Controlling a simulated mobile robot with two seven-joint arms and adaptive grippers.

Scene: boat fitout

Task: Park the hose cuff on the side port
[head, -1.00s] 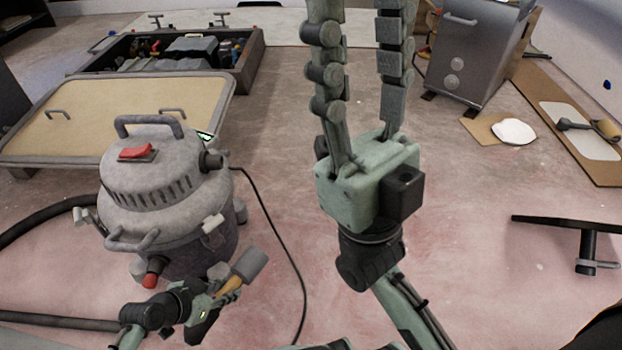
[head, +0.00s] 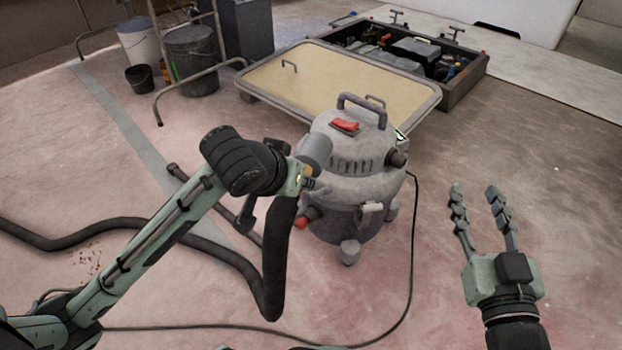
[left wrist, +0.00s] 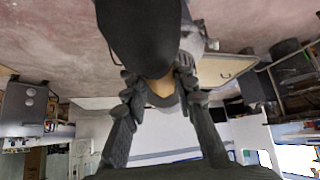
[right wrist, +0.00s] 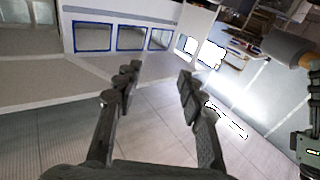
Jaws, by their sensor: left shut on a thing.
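The grey hose cuff (head: 317,150) is held by my left gripper (head: 302,178), which is shut on it. In the head view the cuff overlaps the left side of the grey vacuum (head: 352,185); I cannot tell whether they touch. The black hose (head: 278,250) hangs below the gripper. The left wrist view shows the hose (left wrist: 140,30) and a tan band (left wrist: 160,86) between the fingers. The vacuum has a dark stub port (head: 398,159) on its right side and a red-tipped fitting (head: 304,219) low on its left. My right gripper (head: 474,190) is open and empty, right of the vacuum.
A tan-topped panel (head: 290,80) lies behind the vacuum, with an open equipment box (head: 470,85) beyond. A thin black cable (head: 413,260) runs along the floor. Buckets (head: 190,60) stand at the back left. The floor at right is clear.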

